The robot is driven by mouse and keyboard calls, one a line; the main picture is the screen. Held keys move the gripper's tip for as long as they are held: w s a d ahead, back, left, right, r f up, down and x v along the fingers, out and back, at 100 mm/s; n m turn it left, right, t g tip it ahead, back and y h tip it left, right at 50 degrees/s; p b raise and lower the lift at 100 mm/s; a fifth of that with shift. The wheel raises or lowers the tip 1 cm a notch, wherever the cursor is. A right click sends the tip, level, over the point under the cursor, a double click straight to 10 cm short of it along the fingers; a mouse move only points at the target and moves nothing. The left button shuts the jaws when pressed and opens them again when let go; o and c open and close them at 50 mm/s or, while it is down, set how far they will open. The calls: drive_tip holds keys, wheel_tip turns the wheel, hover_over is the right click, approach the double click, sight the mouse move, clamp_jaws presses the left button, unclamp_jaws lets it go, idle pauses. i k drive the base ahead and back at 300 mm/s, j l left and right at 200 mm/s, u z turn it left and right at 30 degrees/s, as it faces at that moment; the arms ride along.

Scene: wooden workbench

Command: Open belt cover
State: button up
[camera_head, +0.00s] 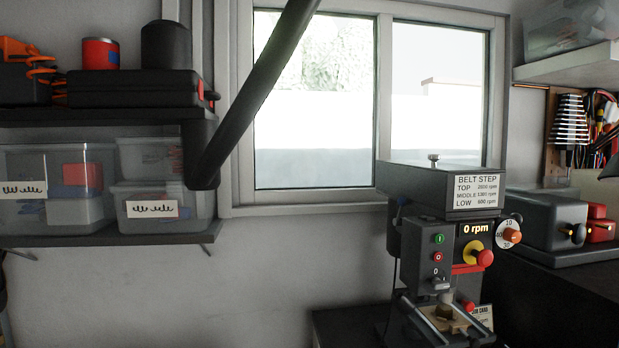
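A small drill press stands at the lower right. Its belt cover (408,183) is the dark grey box on top of the machine, and it looks closed. A small metal knob (434,160) stands up from the cover's top. A white belt step label (477,190) with speeds is on its front. Below it, the drill body (420,246) carries a green and a red button, a display reading 0 rpm (475,228), and a red stop button (484,258) on a yellow base. My gripper is not in view.
A window (312,105) is behind the drill press. Shelves at the left hold a black case (130,88) and clear bins (165,208). A grey machine (545,222) stands to the right of the drill. A shelf (575,62) with a clear bin is at upper right.

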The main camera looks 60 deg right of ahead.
sight(444, 187)
drive_tip(key=j+z, duration=0.1)
drive_tip(key=z, duration=0.35)
drive_tip(key=k+z, duration=0.1)
drive_tip(key=z, duration=0.35)
drive_tip(key=j+z, duration=0.15)
drive_tip(key=z, duration=0.25)
drive_tip(key=k, duration=0.05)
